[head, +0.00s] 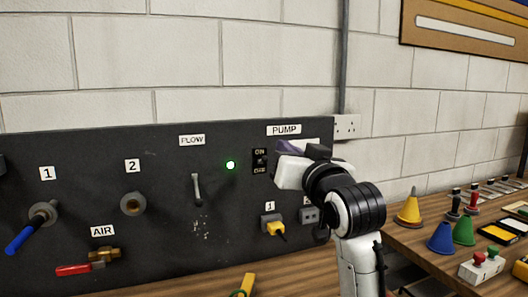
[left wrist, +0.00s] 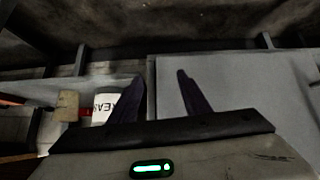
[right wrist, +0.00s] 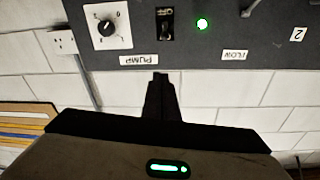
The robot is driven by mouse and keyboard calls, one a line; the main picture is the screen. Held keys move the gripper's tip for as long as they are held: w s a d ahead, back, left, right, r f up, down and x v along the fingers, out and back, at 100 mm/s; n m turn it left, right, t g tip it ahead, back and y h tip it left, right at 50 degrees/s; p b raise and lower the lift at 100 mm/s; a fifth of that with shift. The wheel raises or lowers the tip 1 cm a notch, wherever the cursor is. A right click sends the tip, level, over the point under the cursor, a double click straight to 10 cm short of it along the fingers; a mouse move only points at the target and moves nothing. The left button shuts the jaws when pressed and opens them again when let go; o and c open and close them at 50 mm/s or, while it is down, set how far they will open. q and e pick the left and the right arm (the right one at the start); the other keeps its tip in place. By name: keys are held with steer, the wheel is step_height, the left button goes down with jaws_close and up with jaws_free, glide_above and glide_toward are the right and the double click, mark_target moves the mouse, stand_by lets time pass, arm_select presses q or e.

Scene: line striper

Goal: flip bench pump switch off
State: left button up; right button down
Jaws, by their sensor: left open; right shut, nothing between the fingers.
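The pump switch (head: 260,161) is a small black toggle on the dark panel (head: 80,165), with ON above and OFF below, under the PUMP label (head: 284,130). It also shows in the right wrist view (right wrist: 165,23), upside down; I cannot tell which way its lever sits. A green lamp (head: 230,165) beside it is lit. My right gripper (right wrist: 160,78) is shut and empty, in front of the panel just right of the switch in the head view, apart from it. My left gripper (left wrist: 162,78) is open and empty, outside the head view.
A dial (right wrist: 107,27) beside the switch is hidden by my right gripper in the head view. A flow lever (head: 197,190), yellow plug (head: 277,229) and red air valve (head: 80,268) stick out of the panel. Coloured cones (head: 441,238) stand on the bench at right.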

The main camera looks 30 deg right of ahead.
steer(key=p, duration=0.2)
glide_above(263, 160)
steer(key=s+d, duration=0.1)
steer(key=d, duration=0.1)
steer(key=shift+a+r, duration=0.25)
steer(key=shift+r, duration=0.05)
steer(key=f, duration=0.2)
steer(key=s+a+f, duration=0.1)
steer(key=shift+f, duration=0.35)
